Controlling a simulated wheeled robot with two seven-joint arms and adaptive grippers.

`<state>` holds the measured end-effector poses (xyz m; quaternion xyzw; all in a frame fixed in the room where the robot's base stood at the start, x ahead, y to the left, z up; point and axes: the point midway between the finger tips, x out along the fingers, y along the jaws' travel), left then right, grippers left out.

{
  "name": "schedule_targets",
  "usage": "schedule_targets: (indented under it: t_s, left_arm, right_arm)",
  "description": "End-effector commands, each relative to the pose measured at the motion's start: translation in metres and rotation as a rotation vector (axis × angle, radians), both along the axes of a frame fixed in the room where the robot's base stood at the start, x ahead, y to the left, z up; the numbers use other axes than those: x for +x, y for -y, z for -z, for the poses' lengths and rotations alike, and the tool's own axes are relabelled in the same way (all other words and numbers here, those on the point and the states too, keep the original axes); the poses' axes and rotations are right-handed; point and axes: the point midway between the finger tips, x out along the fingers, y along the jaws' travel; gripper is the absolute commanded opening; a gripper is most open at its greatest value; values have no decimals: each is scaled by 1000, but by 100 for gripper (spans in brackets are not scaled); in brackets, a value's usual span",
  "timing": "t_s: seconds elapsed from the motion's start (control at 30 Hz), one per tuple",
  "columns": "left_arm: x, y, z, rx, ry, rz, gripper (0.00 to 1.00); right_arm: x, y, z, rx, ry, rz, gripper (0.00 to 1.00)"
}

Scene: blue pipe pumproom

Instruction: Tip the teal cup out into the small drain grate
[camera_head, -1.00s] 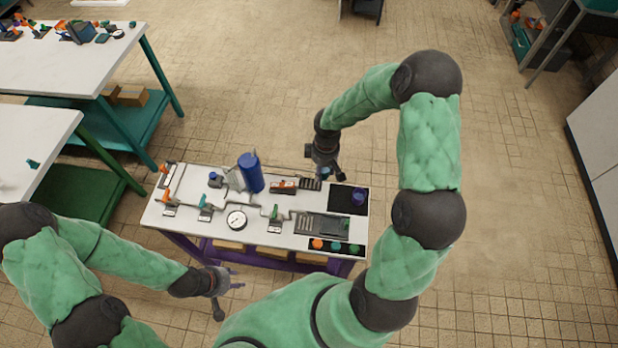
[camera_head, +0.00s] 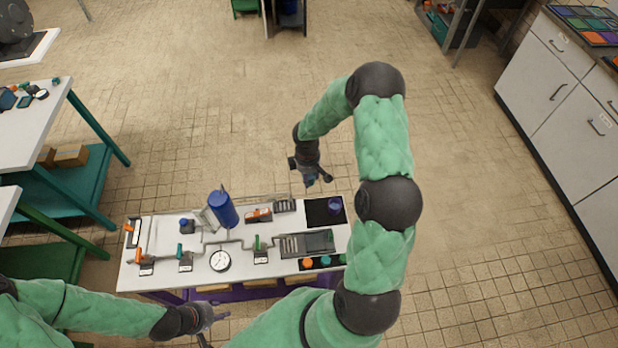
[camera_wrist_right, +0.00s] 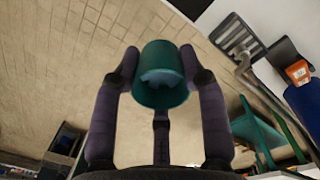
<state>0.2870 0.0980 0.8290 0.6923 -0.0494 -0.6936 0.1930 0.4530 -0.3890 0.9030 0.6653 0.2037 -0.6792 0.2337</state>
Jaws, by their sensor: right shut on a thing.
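The teal cup (camera_wrist_right: 162,88) is between the fingers of my right gripper (camera_wrist_right: 160,72) in the right wrist view, with a paler patch on it. I cannot tell its contents or its exact tilt. In the head view my right gripper (camera_head: 318,178) is above the back right edge of the white bench, and the cup is hidden there. The small drain grate (camera_head: 285,205) is at the bench's back edge, left of that gripper; a slotted grate also shows in the right wrist view (camera_wrist_right: 232,38). My left gripper (camera_head: 208,322) is open and empty in front of the bench.
A blue cup (camera_head: 334,205) stands on a black mat (camera_head: 316,214) at the bench's right. A tall blue cylinder (camera_head: 223,208), a gauge (camera_head: 220,261), valves and pipes crowd the bench. A larger slotted tray (camera_head: 293,246) is at front right. Floor behind the bench is clear.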

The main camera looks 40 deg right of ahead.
Motion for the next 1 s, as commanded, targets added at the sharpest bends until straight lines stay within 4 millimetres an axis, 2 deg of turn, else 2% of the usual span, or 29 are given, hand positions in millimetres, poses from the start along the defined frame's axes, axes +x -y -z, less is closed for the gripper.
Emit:
schedule_targets:
  t_s: [1.0]
  left_arm:
    - [0,0,54,0,0,0,40]
  right_arm:
    - [0,-6,0,-132,-3,-2,10]
